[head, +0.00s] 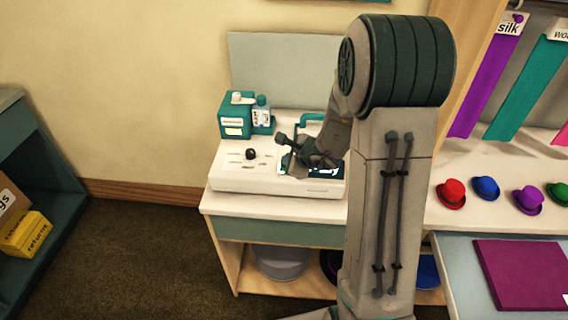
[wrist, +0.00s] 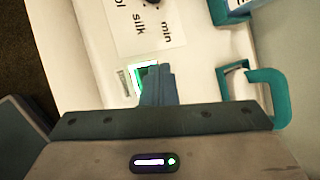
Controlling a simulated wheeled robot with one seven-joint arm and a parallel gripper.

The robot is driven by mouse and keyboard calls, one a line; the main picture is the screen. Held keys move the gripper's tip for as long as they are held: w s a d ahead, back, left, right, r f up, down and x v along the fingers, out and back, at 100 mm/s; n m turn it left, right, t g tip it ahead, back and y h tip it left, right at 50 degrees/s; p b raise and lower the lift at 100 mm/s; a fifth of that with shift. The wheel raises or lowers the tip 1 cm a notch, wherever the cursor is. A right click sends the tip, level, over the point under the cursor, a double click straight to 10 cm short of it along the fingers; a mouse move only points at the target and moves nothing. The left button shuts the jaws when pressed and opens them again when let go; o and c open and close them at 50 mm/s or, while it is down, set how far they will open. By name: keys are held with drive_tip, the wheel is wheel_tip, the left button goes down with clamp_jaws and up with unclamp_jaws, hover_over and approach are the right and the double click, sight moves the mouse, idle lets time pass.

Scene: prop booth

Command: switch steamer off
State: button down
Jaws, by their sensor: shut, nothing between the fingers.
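The steamer (head: 250,182) is a white, low box on the counter, with a black knob (head: 251,154) on its top at the left. In the wrist view a green-lit switch (wrist: 146,73) shows on the white top, partly hidden behind my fingertips. My gripper (wrist: 158,72) is shut and empty, its fingers over or against the switch; I cannot tell whether they touch. In the head view my gripper (head: 296,170) is low over the right part of the steamer and hides much of it. The dial label (wrist: 145,25) reads "silk" and "min".
A teal container (head: 236,122) and a small bottle (head: 261,113) stand at the steamer's back left. A teal handle (wrist: 268,98) rises beside the switch area. Several small hats, one red (head: 451,193), sit on the counter to the right. A grey panel (head: 270,65) stands behind.

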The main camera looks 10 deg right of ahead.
drive_tip(key=shift+f, duration=0.2)
idle(0.4)
drive_tip(key=shift+f+b, duration=0.3)
drive_tip(key=shift+b, duration=0.45)
drive_tip(key=shift+s, duration=0.1)
drive_tip(key=shift+r, duration=0.35)
drive_tip(key=shift+r+p, duration=2.15)
drive_tip(key=shift+r, duration=0.95)
